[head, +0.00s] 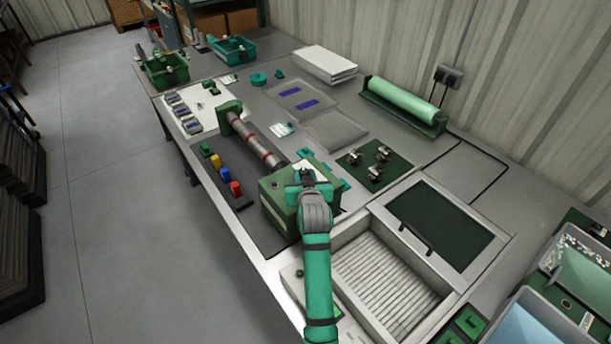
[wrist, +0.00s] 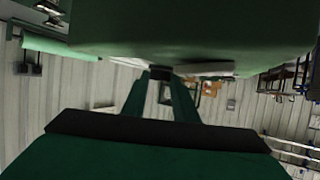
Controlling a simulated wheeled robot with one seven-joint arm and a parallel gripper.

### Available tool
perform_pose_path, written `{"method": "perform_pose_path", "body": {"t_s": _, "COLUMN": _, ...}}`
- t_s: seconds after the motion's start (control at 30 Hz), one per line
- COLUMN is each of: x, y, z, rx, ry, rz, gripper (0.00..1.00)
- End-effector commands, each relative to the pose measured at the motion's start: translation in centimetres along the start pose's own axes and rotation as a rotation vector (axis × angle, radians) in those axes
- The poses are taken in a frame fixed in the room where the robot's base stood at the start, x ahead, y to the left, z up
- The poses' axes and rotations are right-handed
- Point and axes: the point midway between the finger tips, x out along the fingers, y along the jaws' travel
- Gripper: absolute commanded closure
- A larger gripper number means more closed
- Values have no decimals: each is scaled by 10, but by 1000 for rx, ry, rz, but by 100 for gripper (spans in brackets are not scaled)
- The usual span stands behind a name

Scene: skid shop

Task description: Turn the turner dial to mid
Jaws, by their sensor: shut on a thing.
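The turner is a green housing (head: 273,200) at the table's front edge, with a striped brown-grey roller (head: 256,147) running from it to a smaller green end block (head: 230,109). My gripper (head: 304,176) is at the top right of the housing. In the wrist view the gripper's fingers (wrist: 160,76) reach up to the green housing (wrist: 190,30), which fills the top. The jaws are shut on the turner dial. The dial itself is hidden by the gripper and arm, so its setting cannot be read.
An open tray with a ribbed floor (head: 432,298) lies right of my arm. A dark green mat (head: 355,183) with small metal parts is behind the gripper. Coloured blocks (head: 224,173) sit in front of the roller. A light green roll (head: 402,100) stands at the back.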

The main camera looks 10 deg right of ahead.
Motion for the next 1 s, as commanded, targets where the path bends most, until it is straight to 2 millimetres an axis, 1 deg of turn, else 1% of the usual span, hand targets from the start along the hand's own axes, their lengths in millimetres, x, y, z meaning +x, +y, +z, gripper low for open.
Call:
{"method": "perform_pose_path", "body": {"t_s": 0.03, "x": 0, "y": -5, "z": 0, "rx": 9, "ry": -1, "rz": 23, "gripper": 96}}
{"method": "perform_pose_path", "body": {"t_s": 0.2, "x": 0, "y": -10, "z": 0, "rx": 59, "ry": -1, "rz": 145, "gripper": 96}}
{"method": "perform_pose_path", "body": {"t_s": 0.7, "x": 6, "y": -22, "z": -3, "rx": 224, "ry": -1, "rz": 546, "gripper": 96}}
{"method": "perform_pose_path", "body": {"t_s": 1.0, "x": 9, "y": -25, "z": -4, "rx": 303, "ry": 0, "rz": 735, "gripper": 96}}
